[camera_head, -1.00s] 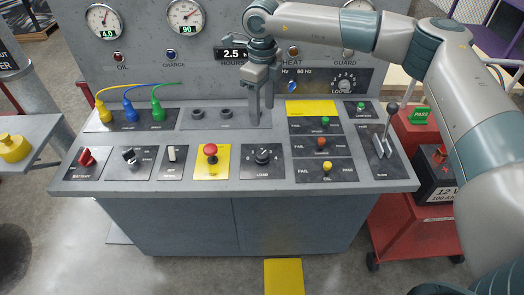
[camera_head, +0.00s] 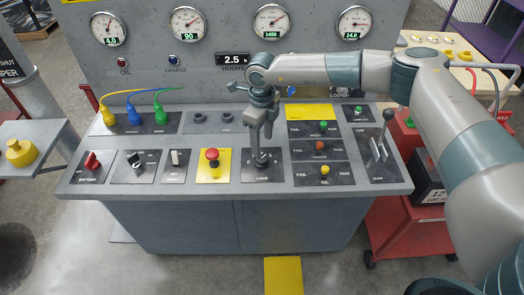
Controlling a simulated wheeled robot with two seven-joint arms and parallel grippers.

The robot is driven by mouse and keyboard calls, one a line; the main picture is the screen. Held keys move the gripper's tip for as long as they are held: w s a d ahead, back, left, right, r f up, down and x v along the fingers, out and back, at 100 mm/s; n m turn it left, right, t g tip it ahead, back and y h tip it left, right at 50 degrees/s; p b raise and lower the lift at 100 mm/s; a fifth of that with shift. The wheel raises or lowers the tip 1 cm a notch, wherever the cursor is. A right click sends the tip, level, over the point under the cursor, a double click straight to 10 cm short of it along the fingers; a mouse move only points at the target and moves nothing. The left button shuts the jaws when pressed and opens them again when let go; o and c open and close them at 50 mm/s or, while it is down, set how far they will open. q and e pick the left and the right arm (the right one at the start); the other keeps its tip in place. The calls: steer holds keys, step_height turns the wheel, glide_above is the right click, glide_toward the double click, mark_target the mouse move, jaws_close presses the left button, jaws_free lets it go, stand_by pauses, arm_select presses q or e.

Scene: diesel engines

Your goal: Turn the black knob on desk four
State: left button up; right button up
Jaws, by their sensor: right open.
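The grey control desk (camera_head: 235,190) fills the middle of the view. A black knob (camera_head: 262,161) sits on its plate marked LOAD, in the front row, right of the red mushroom button. My right gripper (camera_head: 261,146) points down at this knob, its fingers open and over or around its top. The fingers partly hide the knob, and I cannot tell if they touch it. Another black knob (camera_head: 135,159) is on a plate further left. My left gripper is not in view.
The red mushroom button (camera_head: 212,155) on a yellow plate stands close left of the gripper. A white switch (camera_head: 174,157) is further left. Colored buttons (camera_head: 320,146) and an upright lever (camera_head: 386,125) are to the right. Gauges line the back panel.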

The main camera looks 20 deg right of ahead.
mark_target(262, 158)
step_height(262, 158, down, 6)
steer(key=shift+f+p, duration=0.25)
steer(key=shift+p, duration=1)
steer(key=shift+f, duration=0.65)
steer(key=c, duration=1)
